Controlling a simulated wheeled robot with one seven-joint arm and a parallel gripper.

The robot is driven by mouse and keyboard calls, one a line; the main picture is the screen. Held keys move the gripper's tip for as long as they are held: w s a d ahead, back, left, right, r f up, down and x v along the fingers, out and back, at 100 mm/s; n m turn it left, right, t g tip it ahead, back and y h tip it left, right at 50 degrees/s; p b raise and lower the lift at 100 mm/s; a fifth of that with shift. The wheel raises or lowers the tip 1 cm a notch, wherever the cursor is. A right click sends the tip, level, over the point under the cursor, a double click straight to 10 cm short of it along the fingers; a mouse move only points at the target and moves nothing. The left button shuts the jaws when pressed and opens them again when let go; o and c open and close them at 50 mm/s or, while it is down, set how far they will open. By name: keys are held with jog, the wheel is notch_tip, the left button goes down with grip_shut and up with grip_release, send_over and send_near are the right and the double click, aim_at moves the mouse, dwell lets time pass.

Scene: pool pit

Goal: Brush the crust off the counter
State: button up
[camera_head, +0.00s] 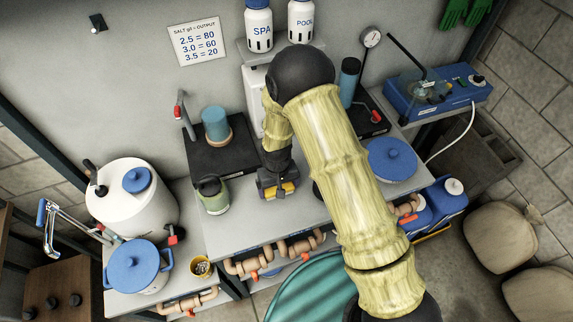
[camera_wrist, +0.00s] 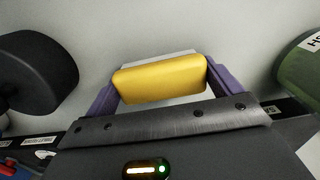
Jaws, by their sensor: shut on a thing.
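My gripper (camera_head: 277,185) is low over the grey counter (camera_head: 255,228), near its middle in the head view. In the wrist view its purple fingers (camera_wrist: 160,85) are shut on a yellow block (camera_wrist: 158,79), one finger at each end. A pale strip shows along the block's far side; I cannot tell whether it is part of the held thing or lies behind it. The yellow block shows small at the gripper's tip in the head view (camera_head: 287,190). I cannot tell whether it touches the counter. No crust can be made out; my arm hides part of the counter.
A green bottle (camera_head: 212,195) stands close left of my gripper. Behind it is a black base (camera_head: 203,160) with a blue cylinder (camera_head: 215,123). A blue-lidded tub (camera_head: 391,160) stands right of my arm. Pipes (camera_head: 300,247) run along the front edge. Counter in front of the gripper looks clear.

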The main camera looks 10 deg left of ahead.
jog(key=shift+w+d, duration=0.3)
jog(key=shift+d, duration=0.3)
jog(key=shift+w+d, duration=0.3)
jog(key=shift+d, duration=0.25)
jog(key=r, duration=0.1)
jog(key=r+p, duration=0.1)
jog(key=r, duration=0.1)
jog(key=r+p, duration=0.1)
jog(key=shift+s+a+r, duration=0.15)
jog(key=shift+a, duration=0.1)
jog(key=shift+w+d+r+p, duration=0.15)
jog(key=shift+r+p, duration=0.3)
jog(key=shift+r, duration=0.1)
jog(key=shift+w+d+r+p, duration=0.1)
jog(key=shift+r+p, duration=0.35)
jog(key=shift+r, duration=0.05)
jog(key=shift+s+a+r+p, duration=0.15)
jog(key=shift+r+p, duration=0.4)
jog(key=shift+r, duration=0.35)
